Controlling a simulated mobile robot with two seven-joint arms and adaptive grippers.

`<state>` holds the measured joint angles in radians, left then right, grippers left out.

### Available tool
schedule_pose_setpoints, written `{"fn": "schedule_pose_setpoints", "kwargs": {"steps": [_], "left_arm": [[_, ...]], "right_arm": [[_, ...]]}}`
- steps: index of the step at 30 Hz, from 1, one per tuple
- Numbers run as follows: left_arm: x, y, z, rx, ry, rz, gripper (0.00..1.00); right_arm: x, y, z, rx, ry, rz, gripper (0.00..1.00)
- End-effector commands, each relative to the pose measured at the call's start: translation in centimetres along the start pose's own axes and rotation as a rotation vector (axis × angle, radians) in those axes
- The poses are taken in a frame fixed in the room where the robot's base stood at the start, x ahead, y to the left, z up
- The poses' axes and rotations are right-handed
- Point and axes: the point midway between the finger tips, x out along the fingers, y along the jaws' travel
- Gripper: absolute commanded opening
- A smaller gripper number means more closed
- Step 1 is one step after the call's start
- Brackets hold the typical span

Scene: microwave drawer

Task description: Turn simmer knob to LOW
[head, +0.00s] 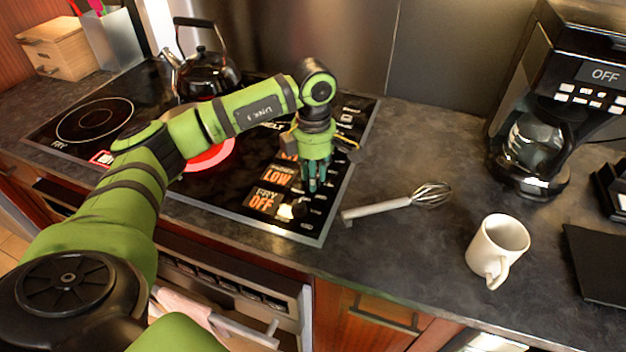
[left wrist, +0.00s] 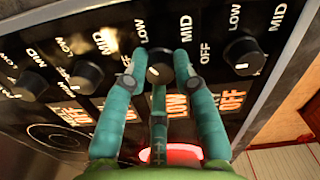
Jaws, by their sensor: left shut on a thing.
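My left gripper (head: 314,186) reaches down onto the cooktop's right-hand control strip. In the left wrist view its teal fingers (left wrist: 160,62) are shut around a black knob (left wrist: 160,70), with one finger on each side and the third below. This knob is in line with an orange LOW display (left wrist: 177,105), which also shows in the head view (head: 277,177). The small word above LOW is too blurred to read surely. The fingers cover part of the knob and its scale, so its exact pointer angle is unclear. My right gripper is not in view.
A neighbouring knob (left wrist: 244,55) is beside the OFF display (head: 262,201). A burner (head: 210,155) glows red under my arm, and a black kettle (head: 205,72) stands behind it. A whisk (head: 400,203), white mug (head: 497,250) and coffee maker (head: 560,95) are to the right.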

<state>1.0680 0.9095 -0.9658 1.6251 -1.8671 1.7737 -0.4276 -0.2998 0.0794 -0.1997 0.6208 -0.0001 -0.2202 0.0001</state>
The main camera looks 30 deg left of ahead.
Motion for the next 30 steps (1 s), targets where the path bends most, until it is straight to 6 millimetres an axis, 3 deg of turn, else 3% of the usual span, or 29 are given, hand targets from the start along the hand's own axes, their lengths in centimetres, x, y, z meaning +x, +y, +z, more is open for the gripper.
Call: {"fn": "schedule_pose_setpoints", "kwargs": {"steps": [12,29,30], "left_arm": [[0.1,0.0,0.1,0.2,-0.003,0.001,0.0],[0.0,-0.1,0.1,0.23,-0.003,-0.001,0.0],[0.0,-0.1,0.1,0.23,-0.003,-0.001,0.36]], "right_arm": [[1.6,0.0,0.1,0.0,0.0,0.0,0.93],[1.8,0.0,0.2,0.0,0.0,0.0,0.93],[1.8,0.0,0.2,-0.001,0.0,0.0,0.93]]}}
